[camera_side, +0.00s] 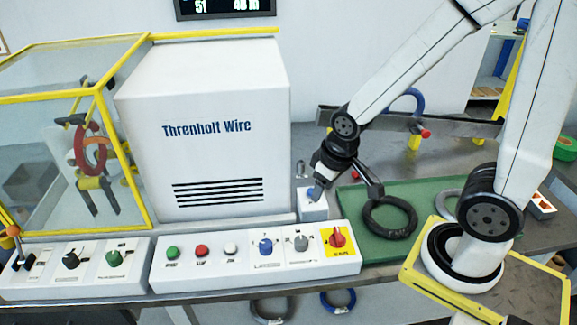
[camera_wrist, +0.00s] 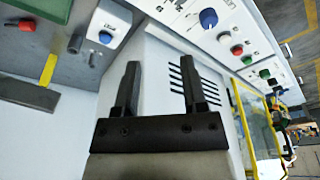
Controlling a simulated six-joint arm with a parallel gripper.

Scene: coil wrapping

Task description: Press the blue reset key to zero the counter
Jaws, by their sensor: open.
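The blue reset key (camera_side: 310,194) sits on a small white box (camera_side: 313,211) behind the long control panel. In the wrist view the blue key (camera_wrist: 105,37) shows whole on its box, beyond and left of the fingertips. My gripper (camera_side: 319,186) is just above the box in the side view, and its fingers partly overlap the key there. In the wrist view my gripper (camera_wrist: 159,64) is open, with nothing between its two black fingers. I cannot tell from the side view whether a finger touches the key. The counter display (camera_side: 225,7) shows 51 and 40 m, cut off at the top.
The control panel (camera_side: 255,283) carries green, red and white buttons, a blue knob (camera_side: 265,246), a grey knob and a red switch on yellow. The white machine housing (camera_side: 205,100) stands close on the left. A green mat (camera_side: 375,249) holds a black coil (camera_side: 390,232) to the right.

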